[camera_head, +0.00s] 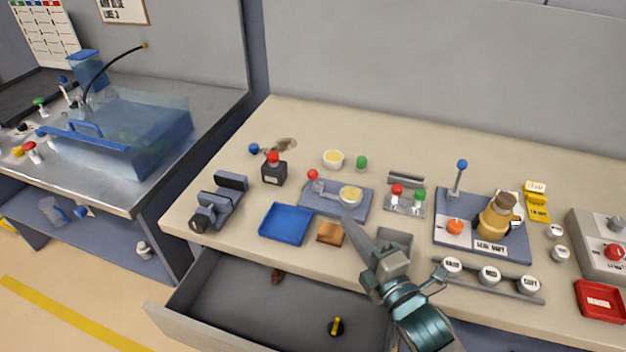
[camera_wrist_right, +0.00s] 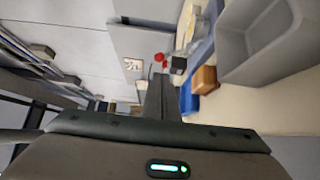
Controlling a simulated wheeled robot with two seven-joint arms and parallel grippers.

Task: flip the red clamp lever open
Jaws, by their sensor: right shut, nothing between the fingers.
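The red clamp lever (camera_head: 313,175) has a round red knob and stands on the left side of a blue-grey fixture plate (camera_head: 332,208). A pale round part with a yellowish top (camera_head: 350,195) sits on the same plate, right of the lever. My right gripper (camera_head: 349,222) is shut and empty, in front of the plate's right part as seen in the head view; it is apart from the lever's knob. In the right wrist view its shut fingers (camera_wrist_right: 160,80) point away toward small red parts, too small to tell apart. My left gripper is not in view.
A blue tray (camera_head: 286,223), a brown block (camera_head: 330,233) and a grey bin (camera_head: 396,241) lie near the front edge. A black box with a red button (camera_head: 273,172) stands left of the plate. Below, a drawer (camera_head: 235,297) is open. Red and green buttons (camera_head: 405,203) stand right.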

